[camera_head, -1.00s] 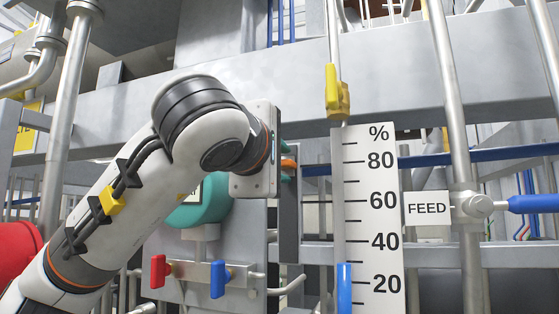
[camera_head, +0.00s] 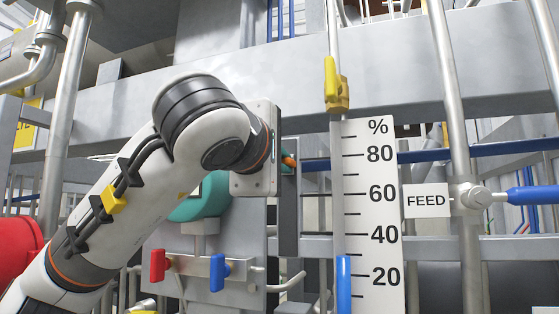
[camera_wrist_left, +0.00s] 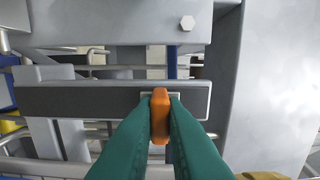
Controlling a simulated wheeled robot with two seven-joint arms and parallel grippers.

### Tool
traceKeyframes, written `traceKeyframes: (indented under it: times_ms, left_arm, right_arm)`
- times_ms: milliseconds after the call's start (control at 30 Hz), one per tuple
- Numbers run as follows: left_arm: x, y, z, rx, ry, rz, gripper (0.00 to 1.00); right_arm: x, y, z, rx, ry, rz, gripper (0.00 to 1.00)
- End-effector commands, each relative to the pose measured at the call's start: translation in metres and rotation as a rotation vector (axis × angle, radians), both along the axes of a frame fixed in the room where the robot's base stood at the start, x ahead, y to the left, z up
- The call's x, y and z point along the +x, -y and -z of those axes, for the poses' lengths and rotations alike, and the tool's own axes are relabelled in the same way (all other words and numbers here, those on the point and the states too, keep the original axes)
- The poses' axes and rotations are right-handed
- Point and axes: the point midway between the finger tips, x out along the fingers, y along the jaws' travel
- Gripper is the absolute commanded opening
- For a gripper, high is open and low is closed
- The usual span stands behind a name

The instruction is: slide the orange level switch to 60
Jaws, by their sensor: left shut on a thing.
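The orange level switch (camera_head: 289,161) shows as a small tip at the upper part of a grey upright rail (camera_head: 289,215). In the left wrist view the switch (camera_wrist_left: 160,116) is an orange block between the two teal fingers of my left gripper (camera_wrist_left: 160,125), which is shut on it. In the head view my left gripper (camera_head: 287,162) is mostly hidden behind its wrist. The white percent scale (camera_head: 371,215) stands right of the rail. In the picture the switch is level with a spot a little below its 80 mark. My right gripper is not in view.
A blue column (camera_head: 344,285) shows left of the scale, its top between 20 and 40. A yellow handle (camera_head: 336,88) is above. A FEED sign (camera_head: 426,200) and blue lever (camera_head: 530,200) are at right. Red (camera_head: 158,265) and blue (camera_head: 218,272) valve handles sit below my left arm.

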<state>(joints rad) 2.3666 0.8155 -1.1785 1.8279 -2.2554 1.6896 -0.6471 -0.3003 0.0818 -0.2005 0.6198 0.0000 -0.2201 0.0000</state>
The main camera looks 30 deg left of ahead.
Motion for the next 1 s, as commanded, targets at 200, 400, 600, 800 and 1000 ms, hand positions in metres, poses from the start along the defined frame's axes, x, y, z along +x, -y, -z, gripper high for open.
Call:
traceKeyframes:
  times_ms: [200,400,600,800,1000]
  left_arm:
    - [0.000,0.001,0.012,0.000,-0.003,0.001,0.00]
    - [0.000,0.001,0.020,0.000,-0.003,0.001,0.00]
    - [0.000,0.001,0.029,0.001,-0.003,0.002,0.00]
    - [0.000,0.001,0.034,0.001,-0.003,0.002,0.00]
    - [0.000,0.001,0.033,0.001,-0.003,0.001,0.00]
  right_arm:
    - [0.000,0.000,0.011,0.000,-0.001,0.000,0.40]
    - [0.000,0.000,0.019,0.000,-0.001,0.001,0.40]
    - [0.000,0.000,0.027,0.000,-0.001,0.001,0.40]
    - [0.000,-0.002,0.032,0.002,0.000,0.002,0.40]
    - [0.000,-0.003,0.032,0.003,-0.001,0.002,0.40]
